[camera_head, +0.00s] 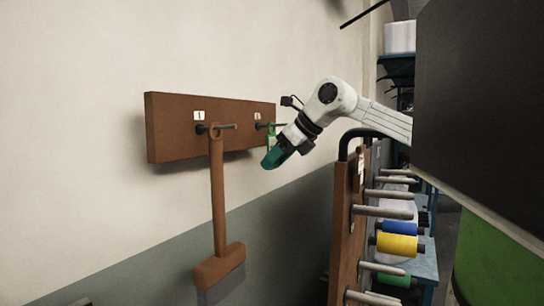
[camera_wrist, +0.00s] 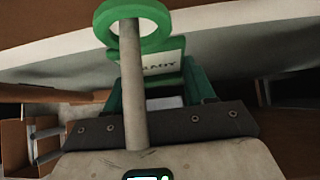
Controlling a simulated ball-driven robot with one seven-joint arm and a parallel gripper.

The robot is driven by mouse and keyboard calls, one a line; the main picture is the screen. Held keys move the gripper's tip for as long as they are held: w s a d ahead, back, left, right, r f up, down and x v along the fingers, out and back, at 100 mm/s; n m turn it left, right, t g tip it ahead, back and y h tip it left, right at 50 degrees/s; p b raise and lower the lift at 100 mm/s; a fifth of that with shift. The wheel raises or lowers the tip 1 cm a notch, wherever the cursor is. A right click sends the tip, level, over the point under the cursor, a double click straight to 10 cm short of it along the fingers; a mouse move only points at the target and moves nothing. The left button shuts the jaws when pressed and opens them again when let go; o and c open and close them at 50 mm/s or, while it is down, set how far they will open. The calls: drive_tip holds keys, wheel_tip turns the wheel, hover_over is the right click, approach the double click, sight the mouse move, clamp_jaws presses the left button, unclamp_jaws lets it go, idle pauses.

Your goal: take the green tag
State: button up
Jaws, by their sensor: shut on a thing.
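The green tag (camera_head: 271,134) hangs at the right peg (camera_head: 260,125) of a brown wall board. In the wrist view, its green ring (camera_wrist: 160,14) is around the grey peg (camera_wrist: 133,85), and a pale plate with dark lettering, partly readable as "READY" (camera_wrist: 163,62), shows below the ring. My gripper (camera_head: 273,156), with green fingers, is at the tag just below the peg. It is shut on the tag, between the fingers in the wrist view (camera_wrist: 165,85). The tag's lower part is hidden by the fingers.
The brown board (camera_head: 175,140) is fixed to a pale wall. A brown brush (camera_head: 218,190) hangs from its left peg, close to my gripper's left. To the right stands a brown rack (camera_head: 345,220) with protruding rods and blue, yellow and green spools (camera_head: 397,243).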

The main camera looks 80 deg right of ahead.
drive_tip(key=shift+s+a+r, duration=0.15)
drive_tip(key=shift+s+r, duration=0.05)
drive_tip(key=shift+s, duration=0.25)
drive_tip(key=shift+s, duration=0.1)
drive_tip(key=shift+s+a+r+b, duration=0.15)
drive_tip(key=shift+s+a, duration=0.15)
drive_tip(key=shift+s, duration=0.55)
drive_tip(key=shift+s+a+r+b, duration=0.1)
drive_tip(key=shift+s+a, duration=0.2)
drive_tip(key=shift+s, duration=0.6)
drive_tip(key=shift+s+a+r+b, duration=0.15)
drive_tip(key=shift+s+a, duration=0.15)
drive_tip(key=shift+s, duration=0.55)
drive_tip(key=shift+f, duration=0.1)
drive_tip(key=shift+f, duration=0.1)
